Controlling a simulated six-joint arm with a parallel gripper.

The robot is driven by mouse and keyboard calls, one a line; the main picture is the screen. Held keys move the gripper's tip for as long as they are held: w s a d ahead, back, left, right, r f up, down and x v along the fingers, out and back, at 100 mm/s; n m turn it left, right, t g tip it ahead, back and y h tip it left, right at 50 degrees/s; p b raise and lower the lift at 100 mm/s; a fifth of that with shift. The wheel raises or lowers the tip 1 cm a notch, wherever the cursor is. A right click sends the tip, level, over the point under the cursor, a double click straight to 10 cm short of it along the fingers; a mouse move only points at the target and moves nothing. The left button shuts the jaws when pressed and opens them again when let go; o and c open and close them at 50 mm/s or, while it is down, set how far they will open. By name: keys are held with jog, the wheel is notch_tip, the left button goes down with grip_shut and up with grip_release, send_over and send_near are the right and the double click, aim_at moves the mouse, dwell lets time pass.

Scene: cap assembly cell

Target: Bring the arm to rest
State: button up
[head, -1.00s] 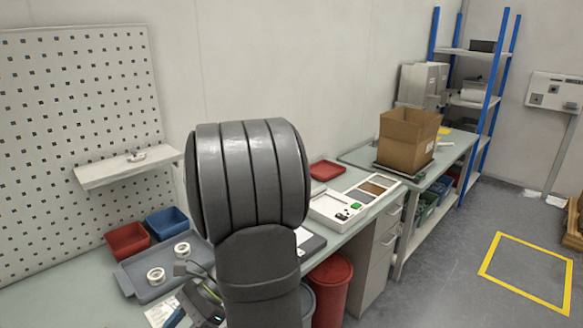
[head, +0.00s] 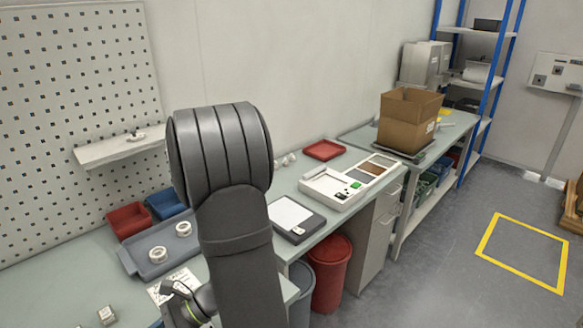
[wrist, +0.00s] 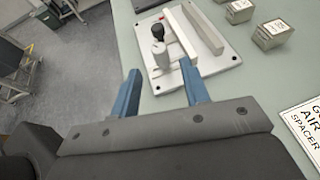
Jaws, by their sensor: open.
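My arm (head: 235,215) rises across the front middle of the head view, over the near edge of the bench (head: 60,290). My gripper's fingers are out of sight there. In the wrist view my gripper (wrist: 160,68) shows two blue fingers spread apart with nothing held between them. Past the fingertips a white plate (wrist: 215,68) lies on the bench, carrying pale bars and an upright grey part with a dark knob (wrist: 158,31). I cannot tell the gap between the fingertips and the plate.
Small metal blocks (wrist: 272,35) and a printed spacer label (wrist: 308,118) lie right of the plate. A grey tray (head: 131,262) with white rings, red (head: 129,221) and blue bins, and a scale (head: 297,218) stand on the bench. A red barrel (head: 331,275) stands below.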

jog(key=shift+x, duration=2.4)
